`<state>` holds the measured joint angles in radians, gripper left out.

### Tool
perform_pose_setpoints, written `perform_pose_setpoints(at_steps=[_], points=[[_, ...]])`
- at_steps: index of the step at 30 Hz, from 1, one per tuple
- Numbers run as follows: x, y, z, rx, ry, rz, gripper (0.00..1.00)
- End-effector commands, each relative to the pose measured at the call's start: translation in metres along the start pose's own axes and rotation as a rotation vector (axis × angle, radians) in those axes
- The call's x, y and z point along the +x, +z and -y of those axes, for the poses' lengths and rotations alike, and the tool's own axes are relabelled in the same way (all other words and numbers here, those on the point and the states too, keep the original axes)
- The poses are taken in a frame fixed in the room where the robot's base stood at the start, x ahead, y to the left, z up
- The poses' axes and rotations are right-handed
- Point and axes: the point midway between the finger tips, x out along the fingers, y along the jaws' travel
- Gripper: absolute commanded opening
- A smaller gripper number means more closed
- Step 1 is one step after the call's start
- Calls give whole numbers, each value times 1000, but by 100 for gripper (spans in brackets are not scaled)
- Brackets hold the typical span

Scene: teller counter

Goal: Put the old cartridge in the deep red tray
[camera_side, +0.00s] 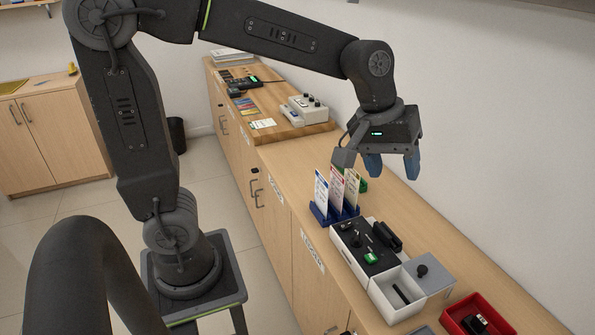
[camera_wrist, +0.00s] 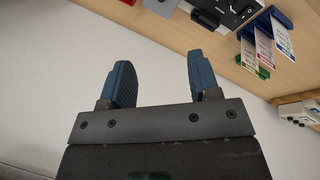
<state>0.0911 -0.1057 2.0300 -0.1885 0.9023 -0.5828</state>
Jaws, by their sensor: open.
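The deep red tray (camera_side: 452,316) stands on the counter at the lower right of the side view, partly cut off by the frame. A dark object with a light patch (camera_side: 474,323) lies inside it; I cannot tell whether this is the old cartridge. A black block (camera_side: 386,236) sits on the black-topped white unit, and a thin black piece (camera_side: 401,294) lies in the white open bin. My gripper (camera_side: 392,167) is open and empty, high above the counter behind the card holder. Its two blue fingers stand apart in the wrist view (camera_wrist: 160,78).
A blue holder (camera_side: 334,213) with several upright cards stands left of the black-topped unit (camera_side: 352,248). The white bin (camera_side: 381,291) and a grey block with a black knob (camera_side: 431,273) lie between the unit and the tray. A wall runs behind the counter.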

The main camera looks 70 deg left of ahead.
Motion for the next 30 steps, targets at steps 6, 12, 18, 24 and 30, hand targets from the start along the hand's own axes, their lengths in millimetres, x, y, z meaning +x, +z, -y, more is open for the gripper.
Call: perform_pose_setpoints(at_steps=[6, 12, 18, 24, 30], points=[[-41, 50, 70, 338, -37, -138, 56], [-45, 82, 112, 554, -92, -210, 56], [-44, 91, 126, 627, -115, -230, 56], [-44, 91, 126, 628, -116, -229, 56], [-44, 91, 125, 627, -115, -230, 56]])
